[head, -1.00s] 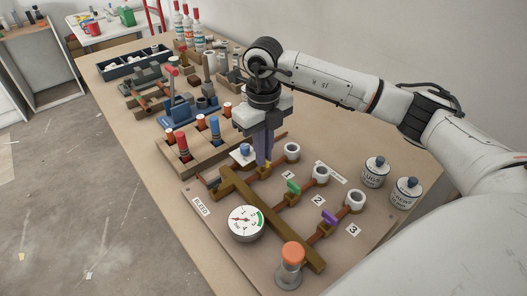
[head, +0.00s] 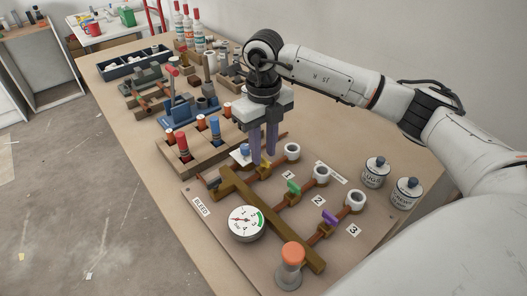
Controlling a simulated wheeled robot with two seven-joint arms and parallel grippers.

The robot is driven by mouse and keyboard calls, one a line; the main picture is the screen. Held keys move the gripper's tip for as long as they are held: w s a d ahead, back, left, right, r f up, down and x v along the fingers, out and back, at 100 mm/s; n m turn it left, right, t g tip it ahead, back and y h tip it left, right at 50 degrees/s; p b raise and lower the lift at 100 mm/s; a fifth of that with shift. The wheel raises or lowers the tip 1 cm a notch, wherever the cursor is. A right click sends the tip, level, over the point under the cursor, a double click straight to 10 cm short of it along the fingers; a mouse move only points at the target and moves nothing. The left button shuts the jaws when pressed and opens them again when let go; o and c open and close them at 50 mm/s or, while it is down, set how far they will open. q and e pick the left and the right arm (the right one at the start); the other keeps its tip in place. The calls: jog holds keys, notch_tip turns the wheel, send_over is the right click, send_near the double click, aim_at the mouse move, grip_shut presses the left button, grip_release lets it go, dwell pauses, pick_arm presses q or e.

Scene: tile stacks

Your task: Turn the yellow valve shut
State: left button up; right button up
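The yellow valve (head: 266,163) sits on the copper pipe branch marked 1 on the pipe board (head: 200,228), mostly hidden by my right gripper's fingers. Its exact handle angle cannot be told. My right gripper (head: 263,157) points down over the valve with its two purple-grey fingers apart, one on each side of the yellow part. I cannot tell whether a finger touches it. The green valve (head: 293,187) on branch 2 and the purple valve (head: 330,217) on branch 3 are in plain view. My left gripper is not in view.
A round gauge (head: 245,223) and an orange-topped knob (head: 291,255) stand at the front of the board. Two labelled jars (head: 375,172) (head: 406,192) stand to the right. A wooden rack (head: 190,157) with coloured cylinders lies close left of my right gripper.

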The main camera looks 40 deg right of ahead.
aim_at(264, 158)
notch_tip(264, 158, up, 9)
dwell(0.3)
dwell(0.5)
